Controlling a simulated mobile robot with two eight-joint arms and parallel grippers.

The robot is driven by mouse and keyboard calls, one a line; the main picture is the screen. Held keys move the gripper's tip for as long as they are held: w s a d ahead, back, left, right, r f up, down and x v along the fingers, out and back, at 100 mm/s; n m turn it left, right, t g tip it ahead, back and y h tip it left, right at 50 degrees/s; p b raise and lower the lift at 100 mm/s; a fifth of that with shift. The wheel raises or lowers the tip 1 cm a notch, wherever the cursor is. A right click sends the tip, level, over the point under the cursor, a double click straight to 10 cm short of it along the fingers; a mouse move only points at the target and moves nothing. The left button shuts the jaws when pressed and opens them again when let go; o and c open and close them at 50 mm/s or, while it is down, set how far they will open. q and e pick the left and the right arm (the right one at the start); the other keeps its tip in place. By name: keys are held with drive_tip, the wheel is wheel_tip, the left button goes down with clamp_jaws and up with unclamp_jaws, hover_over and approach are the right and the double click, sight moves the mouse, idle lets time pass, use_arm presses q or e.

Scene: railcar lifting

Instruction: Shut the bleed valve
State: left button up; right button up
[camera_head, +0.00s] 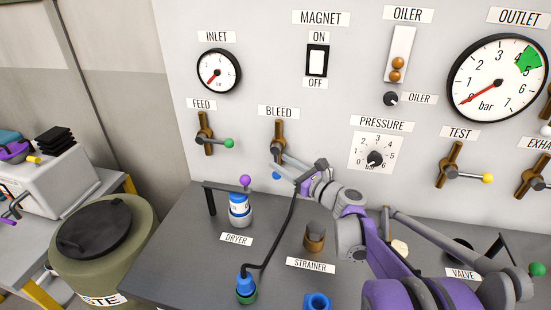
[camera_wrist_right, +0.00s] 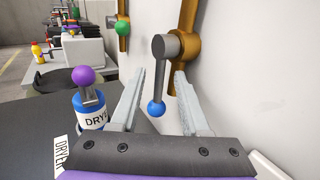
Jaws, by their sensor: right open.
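The bleed valve (camera_head: 278,137) is a brass vertical pipe with a grey hub on the panel, under the BLEED label. In the right wrist view, its grey lever (camera_wrist_right: 160,78) hangs down from the hub, roughly along the pipe, ending in a blue knob (camera_wrist_right: 156,109). My right gripper (camera_head: 279,161) is open at the valve. In the right wrist view its fingers (camera_wrist_right: 160,90) stand on either side of the lever, with visible gaps. My left gripper is not in view.
The feed valve (camera_head: 205,135) sits to the left, its green-knobbed lever pointing right. The test valve (camera_head: 452,168) is farther right.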

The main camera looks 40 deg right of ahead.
sight(276, 159)
drive_tip(key=shift+w+a, duration=0.1)
drive_tip(key=shift+w, duration=1.45)
drive_tip(key=shift+c, duration=0.3)
clamp_jaws()
